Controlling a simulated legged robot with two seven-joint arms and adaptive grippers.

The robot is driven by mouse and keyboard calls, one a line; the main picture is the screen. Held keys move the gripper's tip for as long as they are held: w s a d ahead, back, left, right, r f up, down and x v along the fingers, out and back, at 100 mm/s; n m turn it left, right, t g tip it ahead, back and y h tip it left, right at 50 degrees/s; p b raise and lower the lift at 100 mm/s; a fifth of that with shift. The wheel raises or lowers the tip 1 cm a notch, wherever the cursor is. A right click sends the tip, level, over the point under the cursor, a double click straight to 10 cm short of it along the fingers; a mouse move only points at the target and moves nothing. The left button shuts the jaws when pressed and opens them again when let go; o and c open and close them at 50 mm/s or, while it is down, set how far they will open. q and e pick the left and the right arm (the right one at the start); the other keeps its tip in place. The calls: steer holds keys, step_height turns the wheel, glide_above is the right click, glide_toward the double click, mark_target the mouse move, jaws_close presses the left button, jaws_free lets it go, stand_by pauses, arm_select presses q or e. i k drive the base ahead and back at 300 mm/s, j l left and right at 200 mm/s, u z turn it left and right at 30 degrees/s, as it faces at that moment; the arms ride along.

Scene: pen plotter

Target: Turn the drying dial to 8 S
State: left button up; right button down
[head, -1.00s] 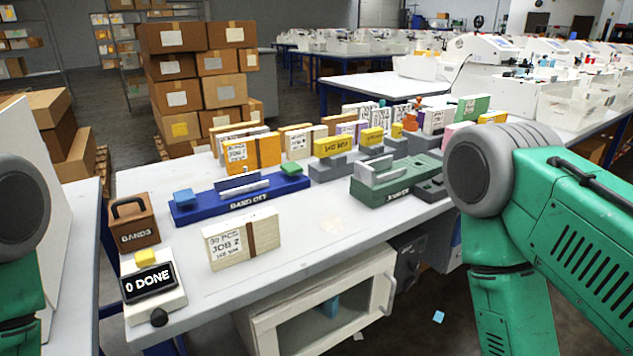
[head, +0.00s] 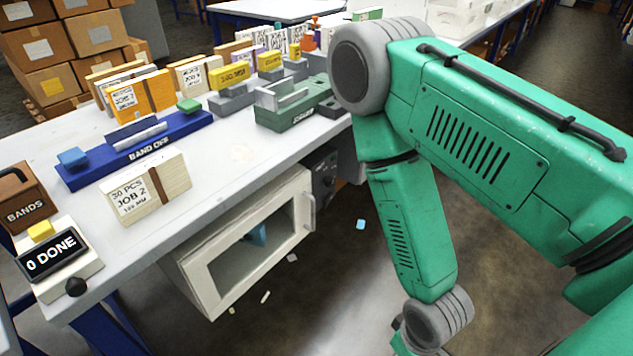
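No dial marked for drying or 8 S can be read. A dark panel (head: 322,177) with small unreadable details is on the right side of a white cabinet (head: 196,278) under the table; my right arm partly covers the area beside it. The cabinet has a windowed door with a handle and a blue item inside. A small counter box (head: 78,272) reading "0 DONE" has a black knob (head: 76,286) at its front corner. My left gripper is out of view.
The white table (head: 250,150) holds a blue "BAND OFF" device (head: 140,155), a JOB 2 card stack (head: 148,190), a brown BANDS box (head: 22,200) and a green device (head: 290,110). Small scraps lie on the floor, which is open below the cabinet's right.

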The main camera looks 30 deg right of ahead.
mark_target(330, 181)
steer(key=i+l+u, duration=0.15)
steer(key=l, duration=2.05)
steer(key=i+l+u, duration=0.15)
steer(key=l, duration=2.1)
